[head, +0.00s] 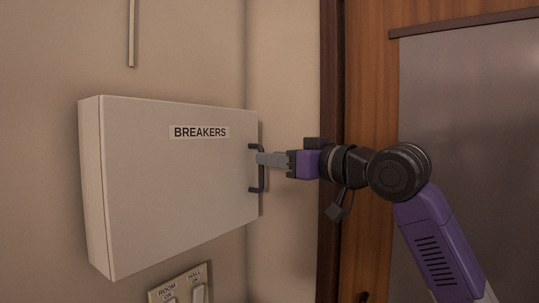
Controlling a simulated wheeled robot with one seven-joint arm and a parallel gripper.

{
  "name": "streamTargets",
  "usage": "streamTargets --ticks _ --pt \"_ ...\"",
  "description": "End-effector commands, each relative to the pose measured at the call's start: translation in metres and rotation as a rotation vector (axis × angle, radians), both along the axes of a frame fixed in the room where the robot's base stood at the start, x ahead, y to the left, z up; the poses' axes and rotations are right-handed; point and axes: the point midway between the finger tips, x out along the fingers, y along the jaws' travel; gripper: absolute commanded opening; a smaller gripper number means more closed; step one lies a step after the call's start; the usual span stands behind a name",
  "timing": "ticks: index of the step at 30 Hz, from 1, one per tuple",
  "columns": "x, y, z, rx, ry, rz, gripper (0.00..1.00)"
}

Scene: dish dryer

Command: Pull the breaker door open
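The breaker box is a white wall cabinet, and its breaker door (170,185) faces me with a "BREAKERS" label (201,132). The door looks shut. A dark vertical bar handle (261,183) stands at its right edge. My gripper (259,159) reaches in from the right, level, with its grey fingers at the upper part of the handle. The fingers overlap the handle in this view. I cannot tell whether they are closed on it or only beside it.
Below the box is a switch plate (180,284) with switches labelled "ROOM" and "HALL". A thin vertical conduit (132,35) runs on the wall above. A wall corner and a brown wooden door (370,60) with a grey panel (470,110) are at the right.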

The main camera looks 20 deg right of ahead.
Motion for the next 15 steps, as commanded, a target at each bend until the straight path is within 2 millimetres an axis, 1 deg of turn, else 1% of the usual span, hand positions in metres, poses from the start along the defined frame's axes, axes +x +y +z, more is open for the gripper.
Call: streamTargets --ticks 1,6,14,15 --pt "0.006 0.003 0.001 0.0 0.001 0.001 0.32" --pt "0.015 0.007 0.0 -0.001 0.0 0.0 0.32" --pt "0.016 0.007 0.0 0.0 -0.001 0.0 0.32" --pt "0.016 0.007 0.0 0.0 -0.001 0.0 0.27"
